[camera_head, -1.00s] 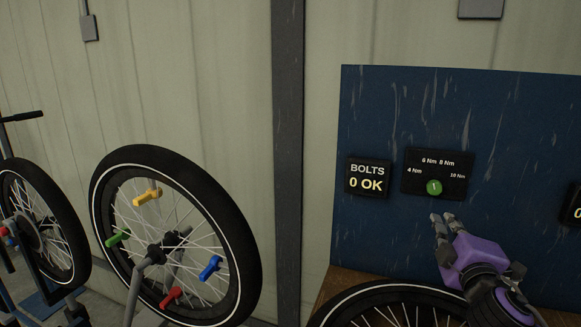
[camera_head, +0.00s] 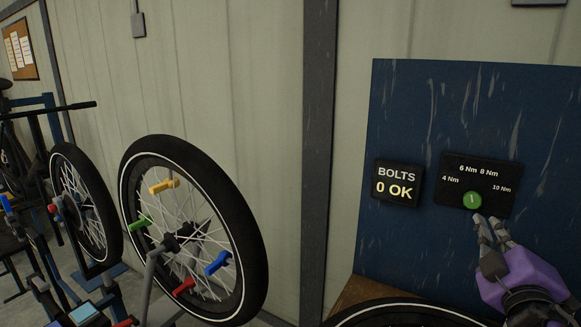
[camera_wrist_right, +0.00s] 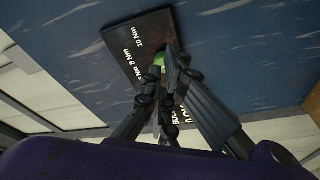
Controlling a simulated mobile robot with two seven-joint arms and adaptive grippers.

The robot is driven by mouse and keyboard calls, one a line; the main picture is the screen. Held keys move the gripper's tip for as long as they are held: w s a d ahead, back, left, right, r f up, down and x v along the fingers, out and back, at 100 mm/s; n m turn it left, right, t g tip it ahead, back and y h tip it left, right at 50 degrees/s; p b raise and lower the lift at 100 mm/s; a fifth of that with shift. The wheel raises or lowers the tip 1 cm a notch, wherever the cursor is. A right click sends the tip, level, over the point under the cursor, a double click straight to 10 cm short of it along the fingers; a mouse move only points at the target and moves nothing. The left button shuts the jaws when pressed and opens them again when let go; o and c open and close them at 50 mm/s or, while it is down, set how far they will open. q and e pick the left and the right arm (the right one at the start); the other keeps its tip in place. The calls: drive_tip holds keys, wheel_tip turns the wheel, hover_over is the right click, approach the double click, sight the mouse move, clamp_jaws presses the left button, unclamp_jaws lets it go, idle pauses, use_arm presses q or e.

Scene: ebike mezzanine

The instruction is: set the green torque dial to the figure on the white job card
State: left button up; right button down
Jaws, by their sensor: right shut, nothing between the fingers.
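The green torque dial (camera_head: 472,200) sits low on a black plate (camera_head: 452,168) marked 4, 6, 8 and 10 Nm. Its pale pointer line stands nearly upright, roughly toward the 6 and 8 Nm marks. My right gripper (camera_head: 483,220) is shut and empty, its fingertips just below and right of the dial. In the right wrist view the dial (camera_wrist_right: 158,60) shows partly behind the fingers (camera_wrist_right: 168,75); whether they touch it I cannot tell. No white job card can be made out. My left gripper is not in view.
A display reading "BOLTS 0 OK" (camera_head: 396,186) is left of the dial plate on the blue board (camera_head: 420,100). A wheel with coloured levers (camera_head: 250,190) stands at the left. Another tyre (camera_head: 400,312) lies below the board. A cork board (camera_head: 20,50) hangs far left.

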sight(472, 200)
drive_tip(key=x, duration=0.4)
drive_tip(key=d+b+x, duration=0.1)
drive_tip(key=x, duration=0.1)
drive_tip(key=shift+w+d+f, duration=0.1)
drive_tip(key=shift+d+f, duration=0.1)
drive_tip(key=shift+f, duration=0.1)
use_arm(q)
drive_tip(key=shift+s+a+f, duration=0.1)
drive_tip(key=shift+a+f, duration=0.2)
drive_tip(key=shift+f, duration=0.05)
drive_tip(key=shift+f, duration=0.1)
use_arm(e)
drive_tip(key=shift+a+r, duration=0.1)
drive_tip(key=shift+r, duration=0.05)
idle(0.3)
